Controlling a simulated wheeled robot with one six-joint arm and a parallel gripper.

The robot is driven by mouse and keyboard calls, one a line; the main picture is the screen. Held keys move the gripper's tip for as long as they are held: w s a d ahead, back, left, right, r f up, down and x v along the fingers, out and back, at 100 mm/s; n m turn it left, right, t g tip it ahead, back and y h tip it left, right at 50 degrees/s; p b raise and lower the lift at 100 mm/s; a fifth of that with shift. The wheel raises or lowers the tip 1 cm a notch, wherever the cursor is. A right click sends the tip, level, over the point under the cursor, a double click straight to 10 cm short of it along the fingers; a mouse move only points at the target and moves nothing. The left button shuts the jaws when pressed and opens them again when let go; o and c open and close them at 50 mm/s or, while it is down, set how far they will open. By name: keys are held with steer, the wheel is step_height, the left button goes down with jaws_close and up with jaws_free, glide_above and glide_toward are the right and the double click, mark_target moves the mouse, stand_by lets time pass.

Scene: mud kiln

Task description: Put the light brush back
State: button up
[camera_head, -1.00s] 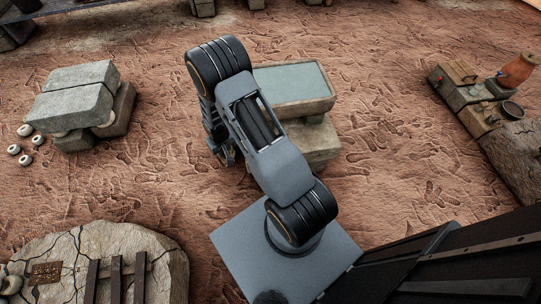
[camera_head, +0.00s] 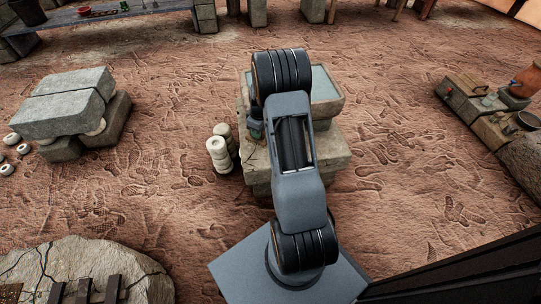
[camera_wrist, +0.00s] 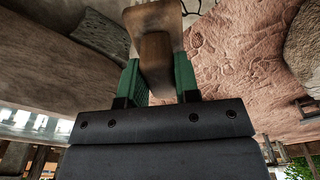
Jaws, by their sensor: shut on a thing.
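My gripper (camera_wrist: 158,78) shows in the wrist view with its two green fingers shut on a brown wooden piece (camera_wrist: 156,48). I take this piece for the brush. It has a narrower part between the fingers and a wider part beyond them, at the top edge of the picture. Its bristles cannot be made out. In the head view my arm hides most of the gripper and what it holds, over the left side of a stone stand (camera_head: 325,150) with a pale-topped trough (camera_head: 326,90).
White cylinders (camera_head: 218,155) stand left of the stand. Grey stone blocks (camera_head: 65,103) lie at the left. A low bench (camera_head: 480,112) with an orange jug (camera_head: 527,78) and bowl is at the right. A long dark table (camera_head: 100,17) is at the back. Open ground lies between them.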

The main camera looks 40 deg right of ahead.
steer(key=s+d+r+n+y, duration=0.15)
steer(key=d+n, duration=0.35)
steer(key=n, duration=0.7)
steer(key=shift+g+h, duration=0.25)
steer(key=shift+g, duration=0.15)
steer(key=f+b, duration=0.1)
steer(key=f, duration=0.2)
steer(key=f+b, duration=0.1)
steer(key=f, duration=0.3)
steer(key=f+b, duration=0.1)
steer(key=f, duration=0.2)
steer(key=shift+s+a+f+b, duration=0.2)
steer(key=shift+s+b, duration=0.1)
steer(key=shift+b, duration=0.1)
steer(key=o, duration=0.4)
steer(key=shift+f, duration=0.1)
steer(key=o, duration=0.4)
steer(key=shift+o, duration=0.2)
step_height(320, 180, up, 12)
steer(key=d+p, duration=0.1)
steer(key=p, duration=0.3)
steer(key=shift+d, duration=0.2)
